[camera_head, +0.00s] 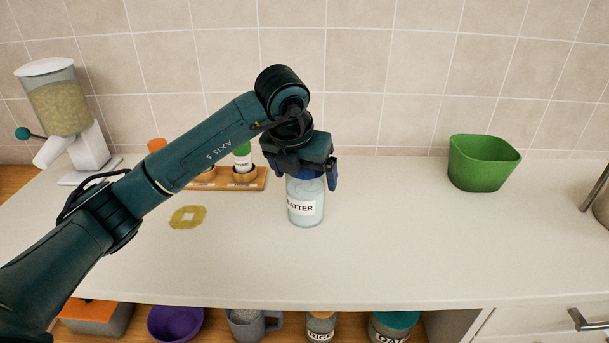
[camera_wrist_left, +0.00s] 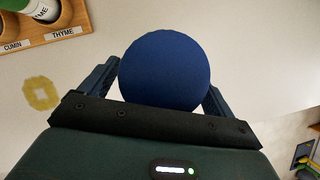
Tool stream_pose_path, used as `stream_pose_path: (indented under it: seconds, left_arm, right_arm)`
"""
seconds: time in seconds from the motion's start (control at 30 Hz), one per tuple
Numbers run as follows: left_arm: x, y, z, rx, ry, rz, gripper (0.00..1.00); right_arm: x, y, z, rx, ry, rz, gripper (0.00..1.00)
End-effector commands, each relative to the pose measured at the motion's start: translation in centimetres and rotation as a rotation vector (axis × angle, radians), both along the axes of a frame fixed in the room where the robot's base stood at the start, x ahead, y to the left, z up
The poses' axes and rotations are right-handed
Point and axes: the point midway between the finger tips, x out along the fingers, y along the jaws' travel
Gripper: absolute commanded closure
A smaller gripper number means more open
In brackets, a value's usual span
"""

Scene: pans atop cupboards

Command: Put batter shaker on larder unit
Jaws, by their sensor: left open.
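The batter shaker (camera_head: 305,206) stands upright on the white counter, a clear jar with a pale filling and a label reading "ATTER". Its blue lid (camera_wrist_left: 165,70) fills the middle of the left wrist view. My left gripper (camera_head: 308,182) is open above the shaker, with its fingers on either side of the lid. In the left wrist view the fingers (camera_wrist_left: 160,88) flank the lid; I cannot tell whether they touch it. My right gripper is not in view. I cannot make out which unit is the larder unit.
A spice rack (camera_head: 228,185) stands behind the shaker to the left. A cereal dispenser (camera_head: 62,110) is at the far left and a green bin (camera_head: 482,163) at the right. A yellowish ring mark (camera_head: 188,217) lies on the counter (camera_head: 420,240). Several containers sit on the shelf below.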

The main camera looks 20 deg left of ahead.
Motion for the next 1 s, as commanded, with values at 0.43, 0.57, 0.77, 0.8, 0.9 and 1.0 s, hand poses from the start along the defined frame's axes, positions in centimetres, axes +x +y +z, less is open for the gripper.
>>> stream_pose_path:
  seconds: [0.43,0.57,0.77,0.8,0.9,1.0]
  left_arm:
    - [-3.4,0.4,8.4,0.000,-0.005,0.000,0.11]
    - [-3.9,0.5,9.6,0.001,-0.003,0.000,0.11]
    - [-4.2,0.5,10.1,0.001,0.000,0.000,0.11]
    - [-4.2,0.5,10.1,0.001,0.000,0.000,0.11]
    - [-4.1,0.5,10.0,0.001,0.000,0.000,0.11]
    - [-4.1,0.5,10.0,0.001,-0.001,0.000,0.11]
  right_arm:
    - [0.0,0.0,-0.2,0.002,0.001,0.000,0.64]
    - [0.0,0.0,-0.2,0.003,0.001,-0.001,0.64]
    - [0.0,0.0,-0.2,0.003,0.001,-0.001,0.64]
    - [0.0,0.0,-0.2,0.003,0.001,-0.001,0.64]
    - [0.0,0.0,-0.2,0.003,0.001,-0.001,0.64]
    - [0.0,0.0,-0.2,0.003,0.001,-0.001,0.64]
